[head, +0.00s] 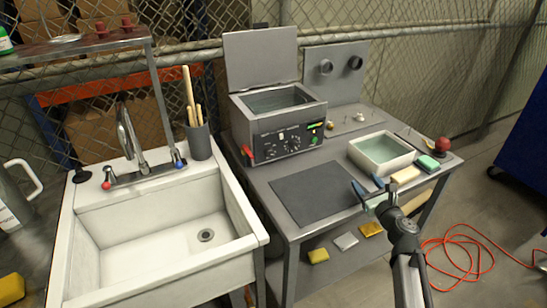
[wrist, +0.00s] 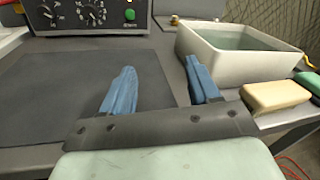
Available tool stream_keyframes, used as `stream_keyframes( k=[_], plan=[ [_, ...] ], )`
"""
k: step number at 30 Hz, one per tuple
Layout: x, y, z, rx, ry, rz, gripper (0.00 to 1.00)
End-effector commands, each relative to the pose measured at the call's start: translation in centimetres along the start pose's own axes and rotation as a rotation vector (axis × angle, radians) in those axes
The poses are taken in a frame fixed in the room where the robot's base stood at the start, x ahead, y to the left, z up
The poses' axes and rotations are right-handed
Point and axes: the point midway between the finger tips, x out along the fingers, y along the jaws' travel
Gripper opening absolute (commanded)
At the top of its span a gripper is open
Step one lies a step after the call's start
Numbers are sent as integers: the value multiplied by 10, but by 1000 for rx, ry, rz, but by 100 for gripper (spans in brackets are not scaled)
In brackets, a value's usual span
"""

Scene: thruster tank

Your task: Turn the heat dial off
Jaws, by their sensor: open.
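The thruster tank (head: 275,120) is a grey metal box with its lid raised and liquid inside, standing at the back left of the grey table. Its black front panel (head: 285,142) carries dials, a red knob at left and green parts at right. In the wrist view two dials show at the top, a left dial (wrist: 48,12) and a larger one (wrist: 91,13); which is the heat dial I cannot read. My gripper (head: 370,189) is open and empty above the table's front right, apart from the panel. Its blue fingers (wrist: 160,90) point toward the panel side.
A dark mat (head: 315,192) lies before the tank. A white basin (head: 382,152) of liquid stands to the right, with a cream block (head: 405,174) and green block (head: 428,163) nearby. A sink (head: 160,235) is at left. Sponges lie on the lower shelf; an orange cable (head: 470,258) lies on the floor.

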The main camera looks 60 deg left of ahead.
Motion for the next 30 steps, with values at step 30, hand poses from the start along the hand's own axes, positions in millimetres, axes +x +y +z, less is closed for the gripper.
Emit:
stream_keyframes(
  k=[30],
  plan=[
    [74,216,76,323,-49,238,61]
  ],
)
